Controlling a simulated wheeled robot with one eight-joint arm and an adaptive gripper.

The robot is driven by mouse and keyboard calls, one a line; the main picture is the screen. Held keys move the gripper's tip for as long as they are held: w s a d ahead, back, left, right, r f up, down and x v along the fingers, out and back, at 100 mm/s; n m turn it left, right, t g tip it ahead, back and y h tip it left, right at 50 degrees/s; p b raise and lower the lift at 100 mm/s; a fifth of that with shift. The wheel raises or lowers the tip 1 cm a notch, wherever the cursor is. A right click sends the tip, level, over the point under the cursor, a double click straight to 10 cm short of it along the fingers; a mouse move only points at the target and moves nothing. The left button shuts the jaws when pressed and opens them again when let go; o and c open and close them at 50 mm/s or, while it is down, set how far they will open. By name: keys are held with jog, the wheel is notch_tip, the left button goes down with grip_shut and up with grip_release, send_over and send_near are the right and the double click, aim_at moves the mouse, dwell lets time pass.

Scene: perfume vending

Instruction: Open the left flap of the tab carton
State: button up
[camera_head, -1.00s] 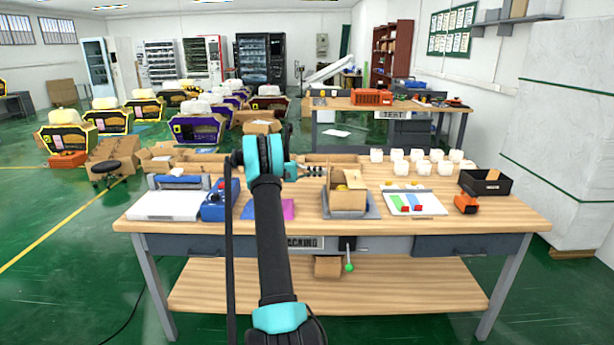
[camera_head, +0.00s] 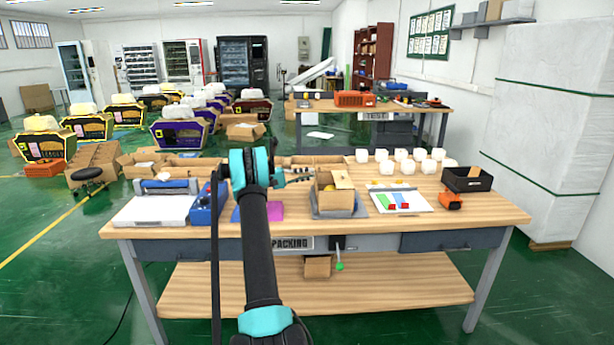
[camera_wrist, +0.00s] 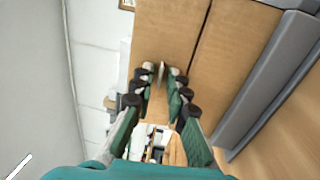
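The tab carton (camera_head: 335,202) is a small brown cardboard box on a grey plate (camera_head: 363,213) on the packing table. Its top is at least partly open and something yellow shows inside. A cardboard flap stands up at its right. My gripper (camera_head: 309,177) is just left of the carton, near the height of its top, pointing right. I cannot tell whether it touches. In the wrist view the fingertips (camera_wrist: 160,72) are close together before brown cardboard panels (camera_wrist: 235,60) with a dark gap between them. I cannot tell whether anything thin is held.
On the table (camera_head: 400,228), a blue device (camera_head: 205,208) and a magenta sheet (camera_head: 275,211) lie left of the carton. A white board with coloured blocks (camera_head: 398,200), several white items (camera_head: 400,165) and a black bin (camera_head: 466,179) are right.

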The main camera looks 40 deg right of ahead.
jog(key=shift+o, duration=0.4)
jog(key=v, duration=0.7)
jog(key=shift+a, duration=0.2)
jog(key=shift+w, duration=0.1)
jog(key=s+a+n+t+y, duration=0.3)
jog(key=s+a+t, duration=0.2)
jog(key=a, duration=0.5)
jog(key=s+a+n+t+y, duration=0.3)
jog(key=s+a+t, duration=0.25)
jog(key=a, duration=0.55)
jog(key=s+a+f+t+y, duration=0.2)
jog(key=s+a+f+y, duration=0.3)
jog(key=s+a, duration=0.7)
jog(key=s+a+f+n+t+y, duration=0.1)
jog(key=s+a+f+t+y, duration=0.2)
jog(key=s+a, duration=0.9)
jog(key=a+f+y, duration=0.1)
jog(key=a+f, duration=0.2)
jog(key=a, duration=0.1)
jog(key=shift+s+a+y, duration=0.3)
jog(key=shift+a+y, duration=0.05)
jog(key=shift+y, duration=0.05)
